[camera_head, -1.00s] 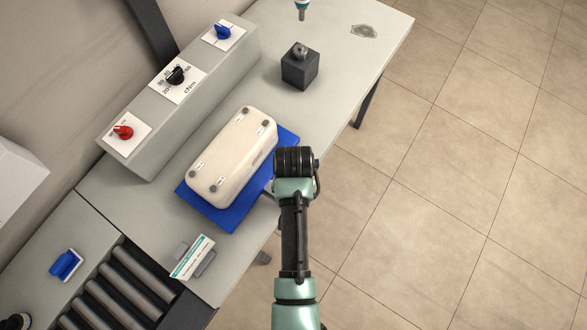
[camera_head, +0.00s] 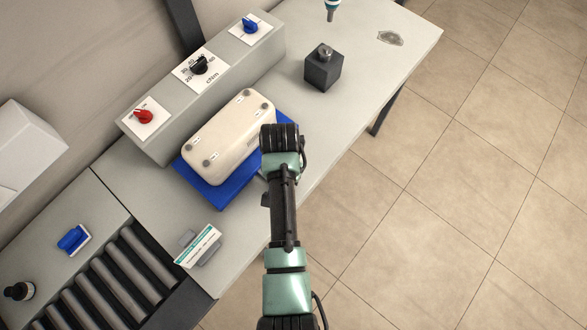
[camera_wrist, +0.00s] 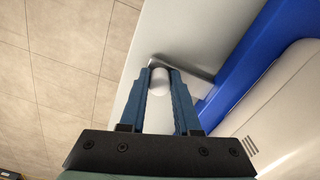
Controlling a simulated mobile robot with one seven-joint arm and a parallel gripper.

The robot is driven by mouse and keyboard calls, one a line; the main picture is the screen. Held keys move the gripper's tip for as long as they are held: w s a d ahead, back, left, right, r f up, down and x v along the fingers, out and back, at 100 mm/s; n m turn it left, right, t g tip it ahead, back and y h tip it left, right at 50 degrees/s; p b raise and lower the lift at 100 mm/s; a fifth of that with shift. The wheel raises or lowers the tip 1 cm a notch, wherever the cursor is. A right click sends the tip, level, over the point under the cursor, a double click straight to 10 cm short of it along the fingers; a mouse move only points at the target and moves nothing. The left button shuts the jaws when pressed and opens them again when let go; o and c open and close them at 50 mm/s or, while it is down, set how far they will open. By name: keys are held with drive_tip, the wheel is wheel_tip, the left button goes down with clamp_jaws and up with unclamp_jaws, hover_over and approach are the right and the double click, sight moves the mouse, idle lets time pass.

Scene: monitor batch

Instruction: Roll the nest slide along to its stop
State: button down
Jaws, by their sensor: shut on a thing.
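The nest slide (camera_head: 217,201) is a blue plate on the grey bench, carrying a cream monitor housing (camera_head: 228,135) laid flat. In the head view it lies close against the sloped console. My gripper is at the slide's right-hand side; my wrist hides its fingers there. In the wrist view, my gripper (camera_wrist: 160,80) is shut on a pale round handle (camera_wrist: 160,78) beside a grey metal bracket at the blue plate's edge. The slide (camera_wrist: 262,50) and housing (camera_wrist: 290,110) show at right there. The stop cannot be made out.
The console (camera_head: 210,80) with red, black and blue knobs runs behind the slide. A dark block (camera_head: 323,70) stands further up the bench. A small label stand (camera_head: 198,246) and rollers (camera_head: 130,265) are at lower left. Open floor lies right.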

drive_tip(key=shift+w+a+r, duration=0.1)
drive_tip(key=shift+w+a, duration=0.1)
drive_tip(key=shift+w, duration=0.05)
drive_tip(key=c, duration=0.6)
unclamp_jaws()
drive_tip(key=shift+r, duration=0.1)
wheel_tip(320, 180, up, 13)
drive_tip(key=shift+f, duration=0.15)
